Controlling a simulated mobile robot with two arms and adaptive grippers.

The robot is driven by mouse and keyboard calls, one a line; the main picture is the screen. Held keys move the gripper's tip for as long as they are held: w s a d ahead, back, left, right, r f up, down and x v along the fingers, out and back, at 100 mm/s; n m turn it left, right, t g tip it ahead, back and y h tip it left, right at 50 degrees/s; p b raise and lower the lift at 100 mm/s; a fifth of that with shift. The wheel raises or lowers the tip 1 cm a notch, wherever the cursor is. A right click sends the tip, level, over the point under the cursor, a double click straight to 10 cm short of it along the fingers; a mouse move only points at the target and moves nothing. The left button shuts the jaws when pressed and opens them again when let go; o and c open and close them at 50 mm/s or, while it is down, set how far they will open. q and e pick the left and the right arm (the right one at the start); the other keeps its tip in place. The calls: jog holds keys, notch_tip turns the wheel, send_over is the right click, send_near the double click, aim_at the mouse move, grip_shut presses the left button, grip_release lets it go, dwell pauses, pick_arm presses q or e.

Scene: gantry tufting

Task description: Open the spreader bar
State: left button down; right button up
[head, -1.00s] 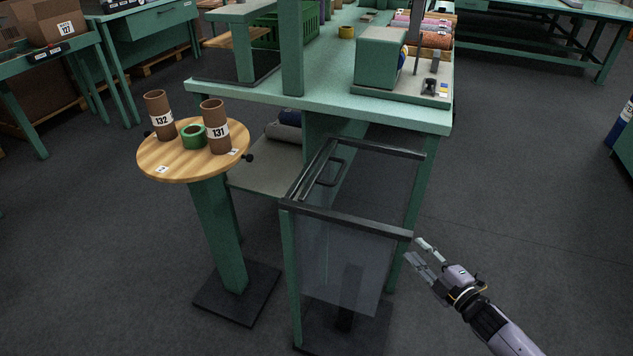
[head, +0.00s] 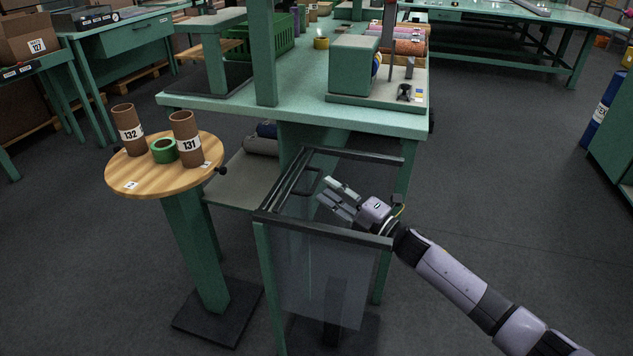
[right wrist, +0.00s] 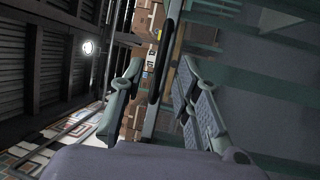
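A green stand with dark top rails (head: 322,229) stands in front of the green table in the head view. A translucent sheet hangs from its front rail. A dark bar with a looped handle (head: 305,186) lies along the stand's left side; I take this to be the spreader bar. My right gripper (head: 328,192) is over the stand, just right of the handle, fingers apart and empty. In the right wrist view the open fingers (right wrist: 160,90) have a black handle-like bar (right wrist: 165,55) beyond and between them; contact does not show. My left gripper is not in view.
A round wooden stand (head: 150,190) with cardboard tubes (head: 185,140) and a green tape roll (head: 164,151) is at left. The green table (head: 300,112) holds a machine and a green crate (head: 275,35).

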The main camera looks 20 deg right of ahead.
aim_at(317, 180)
jog(key=x, duration=0.4)
jog(key=shift+w+a, duration=0.25)
jog(key=shift+w, duration=0.1)
grip_shut()
dwell(0.6)
